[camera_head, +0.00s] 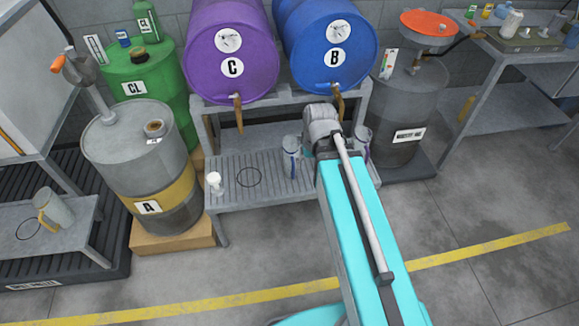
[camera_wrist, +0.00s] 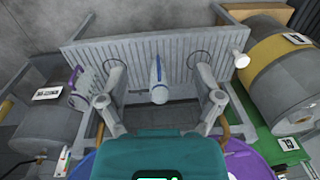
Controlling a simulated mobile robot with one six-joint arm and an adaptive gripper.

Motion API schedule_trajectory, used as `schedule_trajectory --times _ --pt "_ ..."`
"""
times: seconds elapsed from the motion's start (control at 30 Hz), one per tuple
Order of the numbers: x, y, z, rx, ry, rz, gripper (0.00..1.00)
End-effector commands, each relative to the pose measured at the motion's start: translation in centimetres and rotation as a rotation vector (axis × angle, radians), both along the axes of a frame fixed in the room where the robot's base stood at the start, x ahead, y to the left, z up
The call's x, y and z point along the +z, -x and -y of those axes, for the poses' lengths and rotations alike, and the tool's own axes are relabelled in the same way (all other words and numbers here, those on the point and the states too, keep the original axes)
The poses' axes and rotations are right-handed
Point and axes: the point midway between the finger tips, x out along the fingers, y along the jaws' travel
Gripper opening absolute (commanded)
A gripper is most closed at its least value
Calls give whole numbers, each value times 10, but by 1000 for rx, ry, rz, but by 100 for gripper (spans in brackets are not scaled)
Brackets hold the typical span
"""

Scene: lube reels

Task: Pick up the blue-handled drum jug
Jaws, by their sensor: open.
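The blue-handled drum jug (camera_head: 291,160) is a grey jug with a blue handle, upright on the slatted bench below the drums in the head view. In the wrist view the same jug (camera_wrist: 158,92) lies between the two fingers of my gripper (camera_wrist: 158,74), with its blue handle strip toward the top of the picture. The fingers are spread, one on each side, with a visible gap to the jug. In the head view my arm's wrist is just right of the jug and hides the fingers.
A purple-handled jug (camera_head: 363,142) stands right of my wrist on the same bench (camera_head: 229,163). A small white item (camera_head: 214,182) stands at its left end. Purple drum C (camera_head: 231,45) and blue drum B (camera_head: 327,42) overhang the bench, with brown taps hanging down.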

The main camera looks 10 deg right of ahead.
Motion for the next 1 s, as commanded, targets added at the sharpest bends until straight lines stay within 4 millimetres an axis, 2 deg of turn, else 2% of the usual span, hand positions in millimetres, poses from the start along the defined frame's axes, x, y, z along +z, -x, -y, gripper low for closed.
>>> schedule_trajectory --times 0.03,0.2,1.0 --pt "-18 -6 2 -7 -18 3 84" --pt "-50 -23 3 -21 -87 16 84" --pt "-187 -105 20 -99 -420 118 84"
